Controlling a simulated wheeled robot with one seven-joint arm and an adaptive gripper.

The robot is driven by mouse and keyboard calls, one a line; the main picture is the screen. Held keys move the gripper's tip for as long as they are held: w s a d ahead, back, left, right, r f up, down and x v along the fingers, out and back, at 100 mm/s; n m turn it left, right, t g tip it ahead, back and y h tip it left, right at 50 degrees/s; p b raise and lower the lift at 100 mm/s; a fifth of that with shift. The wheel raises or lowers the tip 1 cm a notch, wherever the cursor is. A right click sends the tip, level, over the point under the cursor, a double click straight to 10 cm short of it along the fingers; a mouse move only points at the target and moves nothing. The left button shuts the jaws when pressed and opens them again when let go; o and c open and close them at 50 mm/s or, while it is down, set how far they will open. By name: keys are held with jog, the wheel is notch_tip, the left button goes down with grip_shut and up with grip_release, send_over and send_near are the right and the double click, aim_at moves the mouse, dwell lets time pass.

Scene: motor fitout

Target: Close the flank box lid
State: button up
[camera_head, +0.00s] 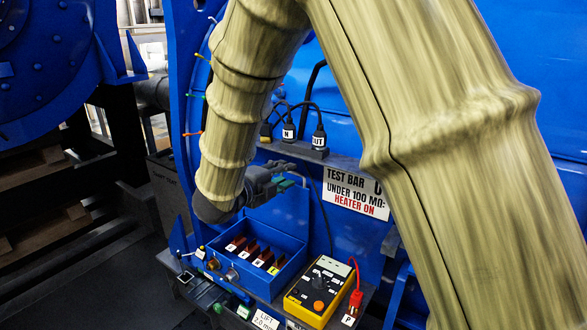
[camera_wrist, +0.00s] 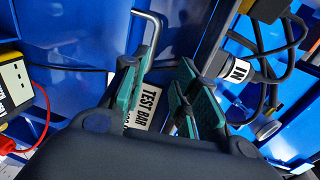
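The flank box (camera_head: 296,240) is a blue open-topped box below my arm. Several brown pieces with white and yellow labels show inside, so its top is uncovered. A blue panel behind the box appears to be its raised lid, but its edges blend into the blue housing. A grey bent bar handle (camera_head: 304,181) shows beside my gripper (camera_head: 284,172); it also shows in the wrist view (camera_wrist: 156,38). My gripper (camera_wrist: 158,75) is open, its teal-padded fingers apart. The bar passes close to the left finger; I cannot tell whether they touch. My arm hides part of the panel.
A yellow meter (camera_head: 318,290) with a red lead stands right of the box. A white TEST BAR sign (camera_head: 352,193) hangs behind, below black cable plugs (camera_head: 318,141). Small fittings and a LIFT tag (camera_head: 265,320) line the front. Dark floor lies at left.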

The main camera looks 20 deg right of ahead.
aim_at(292, 173)
jog(key=x, duration=0.4)
jog(key=f+p+x, duration=0.1)
jog(key=x, duration=0.1)
jog(key=shift+w+a, duration=0.3)
jog(key=shift+w, duration=0.15)
jog(key=shift+w+f, duration=0.4)
jog(key=shift+w, duration=0.05)
jog(key=shift+s+r, duration=0.2)
jog(key=shift+c, duration=1)
grip_shut()
